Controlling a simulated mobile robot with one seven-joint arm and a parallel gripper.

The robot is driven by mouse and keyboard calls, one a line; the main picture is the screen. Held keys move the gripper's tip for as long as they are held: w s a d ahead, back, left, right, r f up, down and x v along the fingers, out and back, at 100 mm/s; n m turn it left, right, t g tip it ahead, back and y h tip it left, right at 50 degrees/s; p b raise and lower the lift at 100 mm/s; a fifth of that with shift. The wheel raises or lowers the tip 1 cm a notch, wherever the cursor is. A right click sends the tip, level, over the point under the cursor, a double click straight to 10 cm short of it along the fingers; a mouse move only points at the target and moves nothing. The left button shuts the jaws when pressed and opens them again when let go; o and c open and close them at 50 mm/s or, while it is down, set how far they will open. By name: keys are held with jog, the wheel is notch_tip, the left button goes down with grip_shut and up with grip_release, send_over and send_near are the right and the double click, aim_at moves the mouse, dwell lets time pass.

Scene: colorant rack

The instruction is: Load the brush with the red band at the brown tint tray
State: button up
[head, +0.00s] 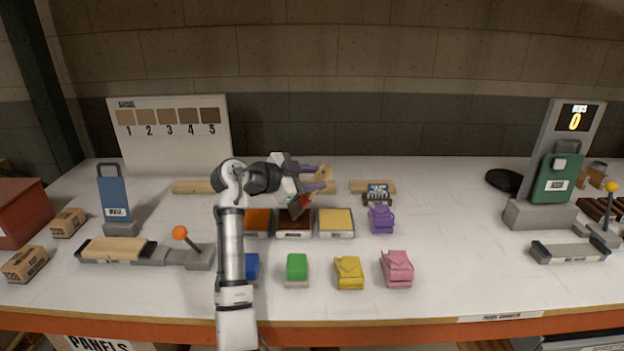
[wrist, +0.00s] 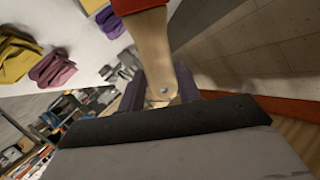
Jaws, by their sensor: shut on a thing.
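My gripper (head: 318,179) is shut on the wooden handle of the brush. In the wrist view the pale handle (wrist: 152,50) runs up between the fingers to a red band (wrist: 134,5) at the top edge. In the head view the red band (head: 304,206) shows just below my gripper, with the brush tilted down and left. The brown tint tray (head: 294,235), with its dark brown pad, lies directly below the brush. The bristles are mostly hidden, and I cannot tell whether they touch the pad.
An orange tray (head: 257,223) and a yellow tray (head: 336,222) flank the brown one. Blue, green, yellow (head: 348,272), pink (head: 396,268) and purple (head: 381,219) items stand around them. A lever with an orange knob (head: 180,233) stands left. The table's right-centre is clear.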

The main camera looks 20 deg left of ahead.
notch_tip(320, 180, up, 7)
jog(key=p, duration=0.2)
jog(key=shift+f, duration=0.2)
jog(key=shift+f, duration=0.1)
dwell(0.6)
